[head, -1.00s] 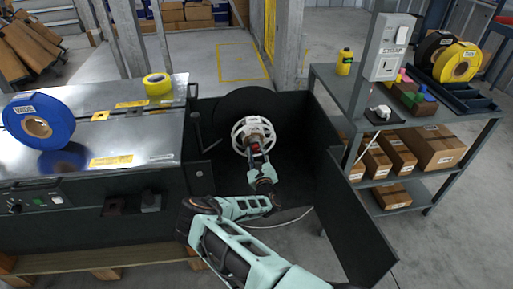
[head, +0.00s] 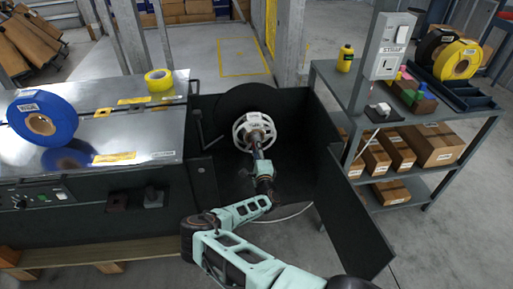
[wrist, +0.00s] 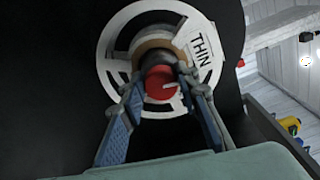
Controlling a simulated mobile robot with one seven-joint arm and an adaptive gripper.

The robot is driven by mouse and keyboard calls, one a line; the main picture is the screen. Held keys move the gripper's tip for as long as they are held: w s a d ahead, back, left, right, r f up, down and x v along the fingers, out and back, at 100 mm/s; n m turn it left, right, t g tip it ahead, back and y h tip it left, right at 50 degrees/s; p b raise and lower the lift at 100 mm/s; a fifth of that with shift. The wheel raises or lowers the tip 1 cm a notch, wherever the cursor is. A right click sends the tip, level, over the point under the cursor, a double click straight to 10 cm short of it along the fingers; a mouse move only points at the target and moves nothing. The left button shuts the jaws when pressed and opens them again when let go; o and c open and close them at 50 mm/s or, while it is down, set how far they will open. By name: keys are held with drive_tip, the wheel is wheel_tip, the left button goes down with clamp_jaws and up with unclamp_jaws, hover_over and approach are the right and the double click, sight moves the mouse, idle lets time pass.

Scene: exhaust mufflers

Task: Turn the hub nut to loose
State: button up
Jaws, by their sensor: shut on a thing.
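The red hub nut (wrist: 160,82) sits at the middle of a white spoked flange (wrist: 112,58) with a "THIN" label in the wrist view. My gripper (wrist: 160,88) has one finger on each side of the nut and is shut on it. In the head view my gripper (head: 256,146) reaches the hub at the centre of the white flange (head: 241,131). The nut is hidden behind the fingers there. A tan ring (wrist: 152,47) shows behind the nut.
Dark panels (head: 335,180) enclose the hub at the sides. A metal-topped machine (head: 120,110) with a blue "WIDE" roll (head: 22,118) and a yellow roll (head: 160,84) stands left. A shelf unit (head: 455,125) with boxes and a switch post (head: 390,45) stand right.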

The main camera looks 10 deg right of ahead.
drive_tip(key=shift+d+f+n, duration=0.1)
drive_tip(key=shift+f+n, duration=0.05)
drive_tip(key=shift+n, duration=0.75)
drive_tip(key=o, duration=1.2)
drive_tip(key=shift+c, duration=0.2)
drive_tip(key=shift+s, duration=0.1)
drive_tip(key=s, duration=1.2)
drive_tip(key=shift+w, duration=0.1)
